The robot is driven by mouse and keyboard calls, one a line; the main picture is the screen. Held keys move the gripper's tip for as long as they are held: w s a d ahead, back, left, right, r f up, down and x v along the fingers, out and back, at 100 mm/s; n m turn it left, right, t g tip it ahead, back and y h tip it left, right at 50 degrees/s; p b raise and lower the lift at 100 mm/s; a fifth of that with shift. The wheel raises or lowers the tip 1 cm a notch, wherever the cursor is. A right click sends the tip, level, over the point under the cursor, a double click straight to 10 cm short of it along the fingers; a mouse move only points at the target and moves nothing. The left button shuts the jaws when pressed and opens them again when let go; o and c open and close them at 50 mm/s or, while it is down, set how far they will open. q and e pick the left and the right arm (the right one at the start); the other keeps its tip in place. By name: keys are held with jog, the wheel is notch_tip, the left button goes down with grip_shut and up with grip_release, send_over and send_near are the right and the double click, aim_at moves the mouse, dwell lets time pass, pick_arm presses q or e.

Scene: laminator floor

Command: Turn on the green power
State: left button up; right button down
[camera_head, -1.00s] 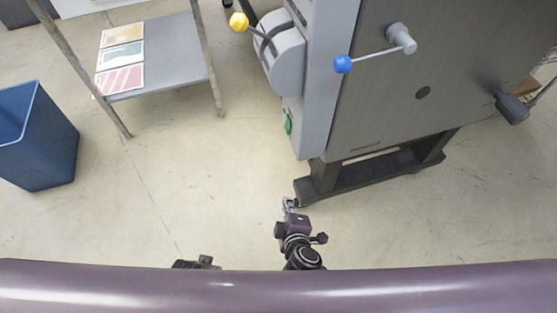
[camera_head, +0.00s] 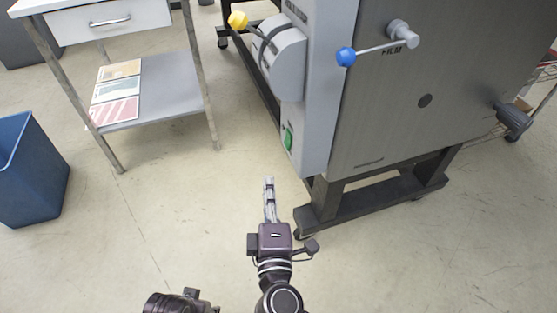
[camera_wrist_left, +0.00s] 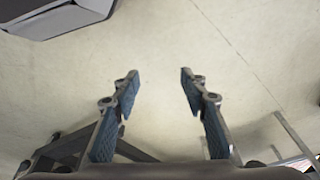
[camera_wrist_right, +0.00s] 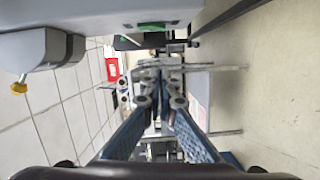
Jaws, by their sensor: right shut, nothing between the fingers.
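The green power switch (camera_head: 288,138) is on the lower narrow side of the grey laminator (camera_head: 312,100). It also shows at the top of the right wrist view (camera_wrist_right: 152,27). My right gripper (camera_head: 269,181) is shut and empty, below and a little left of the switch in the head view, apart from it. In the right wrist view its fingertips (camera_wrist_right: 158,72) meet below the switch. My left gripper shows open and empty over bare floor in the left wrist view (camera_wrist_left: 157,75); in the head view only part of the left arm shows at the bottom.
The laminator has a yellow-knobbed lever (camera_head: 238,20), a blue-knobbed lever (camera_head: 346,56) and a dark foot frame (camera_head: 375,203). A shelf table (camera_head: 165,98) with prints stands left, beside a blue bin (camera_head: 30,175). Floor between them is clear.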

aim_at(288, 140)
pick_arm(q)
jog(key=f, duration=0.3)
jog(key=shift+s+p, duration=0.3)
jog(key=shift+p, duration=0.1)
pick_arm(e)
jog(key=w+d, duration=0.3)
jog(key=w, duration=0.8)
jog(key=shift+f, duration=0.45)
pick_arm(q)
jog(key=shift+f, duration=0.1)
pick_arm(e)
jog(key=shift+d, duration=0.1)
pick_arm(q)
jog(key=r, duration=0.2)
jog(key=shift+w+r+b, duration=0.3)
jog(key=shift+r+b, duration=0.05)
pick_arm(e)
jog(key=shift+w+d+n, duration=0.15)
jog(key=shift+d+n, duration=0.15)
jog(key=shift+n, duration=0.2)
pick_arm(q)
jog(key=shift+a, duration=0.1)
pick_arm(e)
jog(key=shift+f, duration=0.1)
